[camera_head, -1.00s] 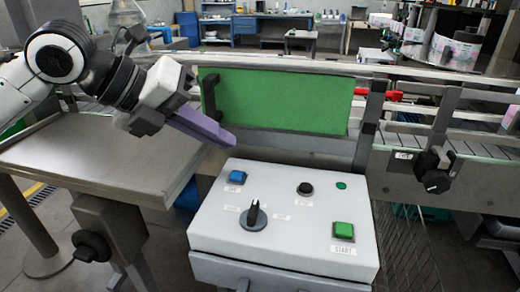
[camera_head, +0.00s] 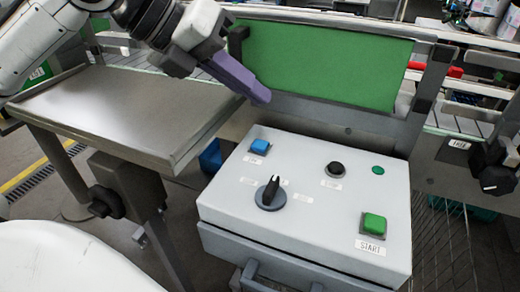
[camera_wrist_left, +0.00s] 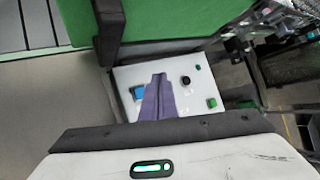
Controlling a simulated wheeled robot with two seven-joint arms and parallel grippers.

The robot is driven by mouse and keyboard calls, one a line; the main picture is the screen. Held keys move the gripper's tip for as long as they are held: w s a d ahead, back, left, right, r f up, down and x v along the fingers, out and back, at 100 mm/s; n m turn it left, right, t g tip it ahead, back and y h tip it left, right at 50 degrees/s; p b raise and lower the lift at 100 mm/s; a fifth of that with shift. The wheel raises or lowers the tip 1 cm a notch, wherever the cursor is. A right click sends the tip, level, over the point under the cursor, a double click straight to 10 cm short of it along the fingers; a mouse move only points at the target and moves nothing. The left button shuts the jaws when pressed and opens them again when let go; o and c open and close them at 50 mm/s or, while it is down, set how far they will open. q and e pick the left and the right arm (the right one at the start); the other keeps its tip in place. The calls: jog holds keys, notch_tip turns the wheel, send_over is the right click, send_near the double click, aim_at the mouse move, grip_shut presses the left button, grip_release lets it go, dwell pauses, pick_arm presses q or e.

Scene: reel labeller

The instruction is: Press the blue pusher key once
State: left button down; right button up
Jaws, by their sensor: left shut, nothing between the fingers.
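My left gripper (camera_head: 262,97) has purple fingers, shut and empty, above and behind the box's back edge. It is apart from the blue key in the head view. In the left wrist view the shut fingers (camera_wrist_left: 158,80) point over the box, and the blue key (camera_wrist_left: 138,93) shows just left of them, partly hidden. My right gripper is not in view.
The control box (camera_head: 225,205) also carries a black selector knob (camera_head: 270,194), a black button (camera_head: 335,169), a green lamp (camera_head: 378,170) and a green START button (camera_head: 373,224). A green panel (camera_head: 320,60) stands behind. A metal table (camera_head: 120,110) lies left.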

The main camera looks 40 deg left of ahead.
pick_arm(q)
jog(key=b, duration=0.5)
send_over(253, 145)
notch_tip(253, 145, down, 6)
jog(key=shift+s+r, duration=0.1)
jog(key=shift+r, duration=0.1)
jog(key=shift+f, duration=0.5)
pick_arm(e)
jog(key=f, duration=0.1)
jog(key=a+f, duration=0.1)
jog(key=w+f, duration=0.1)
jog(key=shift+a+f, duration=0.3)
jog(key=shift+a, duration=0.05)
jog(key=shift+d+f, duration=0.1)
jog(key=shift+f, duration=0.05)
pick_arm(q)
jog(key=shift+f, duration=0.1)
jog(key=shift+f+b, duration=0.3)
jog(key=shift+b, duration=0.2)
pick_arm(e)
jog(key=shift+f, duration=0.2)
